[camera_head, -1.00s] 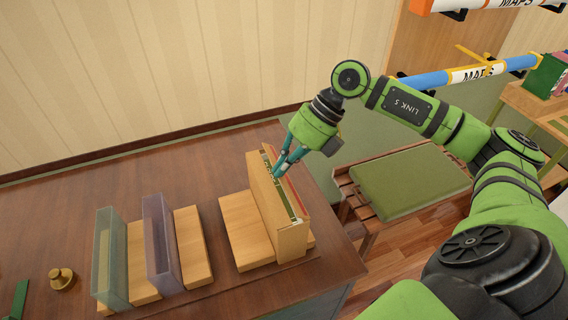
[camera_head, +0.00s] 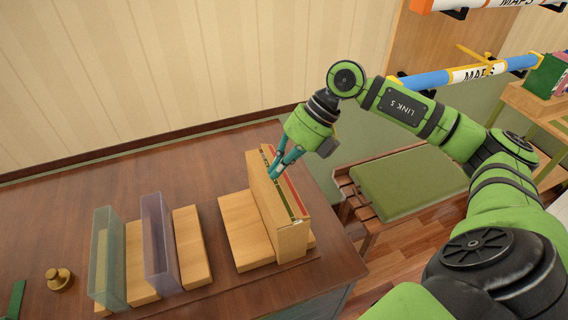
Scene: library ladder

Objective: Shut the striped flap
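An upright wooden box (camera_head: 292,243) stands near the right end of the table. Its narrow top carries a green-edged strip and a red strip (camera_head: 294,190) along its length. I take these to belong to the striped flap, but its stripes are too small to make out. My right gripper (camera_head: 274,174) points down at the far part of the box top. Its teal fingers come together at the tips, touching or just above the top, and seem to hold nothing. They hide part of the far end. My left gripper is not in view.
Wooden blocks (camera_head: 190,247), a teal clear panel (camera_head: 108,260) and a purple clear panel (camera_head: 160,245) stand left of the box. A brass weight (camera_head: 59,279) sits at the left. A green-cushioned bench (camera_head: 408,180) is beyond the table's right edge (camera_head: 345,245).

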